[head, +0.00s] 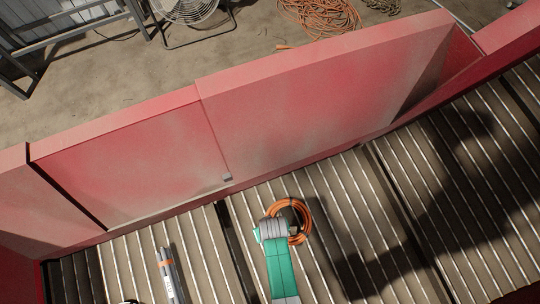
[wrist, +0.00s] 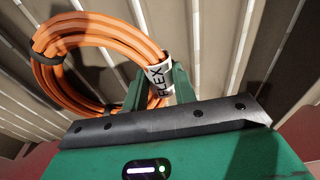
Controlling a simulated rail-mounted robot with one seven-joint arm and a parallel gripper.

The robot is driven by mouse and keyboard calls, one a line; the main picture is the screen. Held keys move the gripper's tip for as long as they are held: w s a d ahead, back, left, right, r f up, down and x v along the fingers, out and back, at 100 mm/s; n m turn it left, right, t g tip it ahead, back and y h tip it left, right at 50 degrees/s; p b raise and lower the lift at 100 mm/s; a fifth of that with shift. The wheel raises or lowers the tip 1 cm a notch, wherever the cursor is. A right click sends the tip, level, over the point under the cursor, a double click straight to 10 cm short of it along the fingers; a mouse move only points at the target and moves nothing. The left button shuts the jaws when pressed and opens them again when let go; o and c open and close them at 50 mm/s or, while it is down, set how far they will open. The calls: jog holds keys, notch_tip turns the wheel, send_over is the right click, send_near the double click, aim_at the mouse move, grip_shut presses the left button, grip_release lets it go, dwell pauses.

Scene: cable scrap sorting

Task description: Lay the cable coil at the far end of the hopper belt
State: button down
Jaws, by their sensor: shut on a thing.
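The cable coil (head: 296,206) is an orange ring of several turns. In the wrist view the coil (wrist: 85,95) has a black tie on its left side and a white label reading "FLEX" on its right. The hopper belt (head: 335,200) is a slatted metal surface below the coil. I cannot tell whether the coil touches the slats.
A red side wall (head: 300,100) runs along the belt's upper edge. A grey bundle with an orange band (head: 167,270) lies on the belt to the left. Dark gaps cross the belt. Beyond the wall are a fan (head: 185,10) and loose orange cable (head: 320,15) on the floor.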

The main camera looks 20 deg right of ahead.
jog(key=c, duration=1.1)
grip_release()
jog(key=r+p, duration=0.2)
jog(key=r, duration=0.2)
jog(key=s+r+p, duration=0.1)
jog(key=r+p, duration=0.1)
jog(key=r, duration=0.2)
jog(key=r+p, duration=0.3)
jog(key=r, duration=0.1)
jog(key=shift+s, duration=0.2)
